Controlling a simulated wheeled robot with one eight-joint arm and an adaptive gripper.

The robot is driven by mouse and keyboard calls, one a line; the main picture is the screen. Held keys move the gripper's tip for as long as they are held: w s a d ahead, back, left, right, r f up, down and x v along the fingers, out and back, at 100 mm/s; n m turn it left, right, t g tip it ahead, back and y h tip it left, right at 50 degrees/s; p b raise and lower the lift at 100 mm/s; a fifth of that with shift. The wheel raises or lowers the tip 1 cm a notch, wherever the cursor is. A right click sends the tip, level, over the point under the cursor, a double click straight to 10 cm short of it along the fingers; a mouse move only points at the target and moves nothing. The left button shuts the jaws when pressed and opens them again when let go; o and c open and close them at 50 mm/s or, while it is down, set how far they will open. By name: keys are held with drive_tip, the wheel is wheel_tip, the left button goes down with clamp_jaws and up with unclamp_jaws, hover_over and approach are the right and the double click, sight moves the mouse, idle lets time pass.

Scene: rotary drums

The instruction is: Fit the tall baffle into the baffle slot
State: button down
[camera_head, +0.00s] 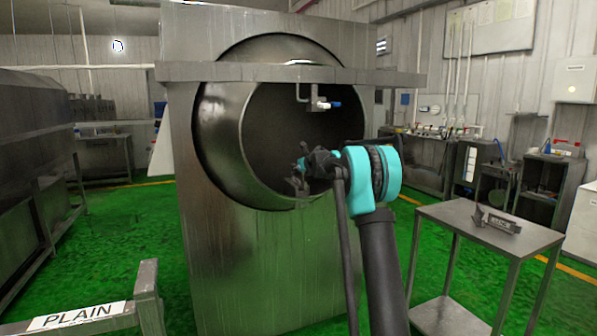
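The rotary drum (228,130) is a round metal shell with its dark mouth facing me. My gripper (299,176) is small and dark at the drum's mouth, low and right of the middle. Its fingers blend into the dark interior, so I cannot tell whether they are open or hold anything. A dark metal piece with an upright fin and a small label plate (497,222) lies on the side table; I cannot tell if it is the tall baffle. I cannot make out the baffle slot in the shadowed drum.
A pipe with a blue-tipped nozzle (328,104) hangs in the upper mouth. A metal crossbar (390,78) spans the drum's front. The side table (450,222) stands right of my arm. A rack with a PLAIN sign (82,315) is at lower left. Green floor is open between.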

drive_tip(key=shift+w+a, duration=0.3)
drive_tip(key=shift+w, duration=0.6)
drive_tip(key=c, duration=1.4)
unclamp_jaws()
drive_tip(key=v, duration=1.2)
drive_tip(key=shift+s, duration=0.1)
drive_tip(key=s+d+f+n+g+h, duration=0.1)
drive_tip(key=s+f+n+g, duration=0.2)
drive_tip(key=s+f+n, duration=0.7)
drive_tip(key=s+d+f+n+g+h, duration=0.1)
drive_tip(key=s+f+n, duration=1)
drive_tip(key=s, duration=1.8)
drive_tip(key=s+d+f+n+g+h, duration=0.2)
drive_tip(key=s+f+n, duration=0.9)
drive_tip(key=s, duration=0.9)
drive_tip(key=shift+s+d+f+g, duration=0.1)
drive_tip(key=shift+d+f+g, duration=0.25)
drive_tip(key=shift+f+g, duration=0.4)
drive_tip(key=shift+s+d+f+g, duration=0.1)
drive_tip(key=shift+d+f+g, duration=0.2)
drive_tip(key=shift+f+g, duration=0.4)
